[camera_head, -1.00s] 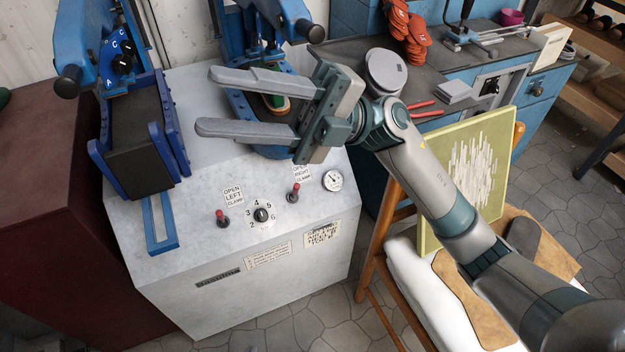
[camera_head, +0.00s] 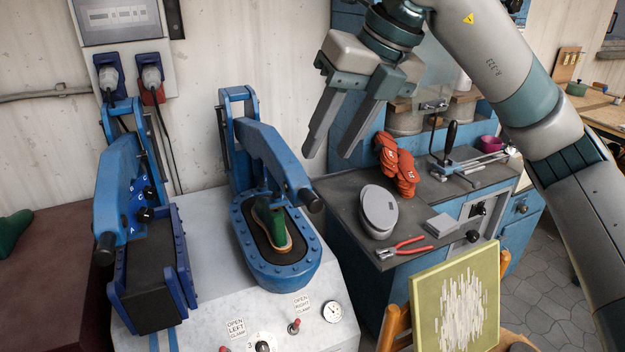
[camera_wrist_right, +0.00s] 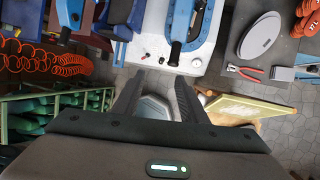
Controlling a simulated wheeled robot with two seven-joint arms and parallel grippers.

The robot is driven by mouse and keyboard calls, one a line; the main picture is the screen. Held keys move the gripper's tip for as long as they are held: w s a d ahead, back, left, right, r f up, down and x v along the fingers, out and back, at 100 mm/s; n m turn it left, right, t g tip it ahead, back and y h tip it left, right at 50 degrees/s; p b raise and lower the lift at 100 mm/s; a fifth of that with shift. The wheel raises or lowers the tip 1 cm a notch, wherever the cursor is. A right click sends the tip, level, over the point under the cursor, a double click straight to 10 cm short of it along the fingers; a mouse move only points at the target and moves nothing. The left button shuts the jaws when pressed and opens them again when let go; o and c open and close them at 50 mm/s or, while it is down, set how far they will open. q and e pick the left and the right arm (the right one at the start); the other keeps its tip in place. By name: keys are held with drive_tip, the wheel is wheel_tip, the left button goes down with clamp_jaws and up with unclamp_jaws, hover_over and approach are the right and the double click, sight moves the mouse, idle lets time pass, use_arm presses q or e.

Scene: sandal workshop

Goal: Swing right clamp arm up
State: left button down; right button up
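The right clamp arm (camera_head: 275,158) is a blue bar slanting down toward the front, with a black knob (camera_head: 311,201) at its end. It lies over a green and tan sandal or last (camera_head: 272,226) in an oval blue-rimmed tray (camera_head: 262,270). Blue clamp parts also show at the top of the wrist view (camera_wrist_right: 192,30). My right gripper (camera_head: 332,150) is open and empty, above and right of the knob, apart from it. Its two spread fingers show in the wrist view (camera_wrist_right: 157,98). My left gripper is not in view.
The left clamp (camera_head: 122,215) stands left of it on the white machine (camera_head: 210,325). Red-topped levers (camera_head: 294,327) and a gauge (camera_head: 332,312) sit in front.

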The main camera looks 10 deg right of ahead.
sight(311, 194)
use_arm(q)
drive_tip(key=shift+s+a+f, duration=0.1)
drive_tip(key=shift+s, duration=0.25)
use_arm(e)
drive_tip(key=d+r, duration=0.1)
drive_tip(key=w+d+r+h, duration=0.1)
drive_tip(key=shift+d+r+m+t, duration=0.1)
drive_tip(key=shift+r+m+t, duration=0.2)
drive_tip(key=shift+m+t, duration=0.1)
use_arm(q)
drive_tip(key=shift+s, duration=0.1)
use_arm(e)
drive_tip(key=shift+f, duration=0.1)
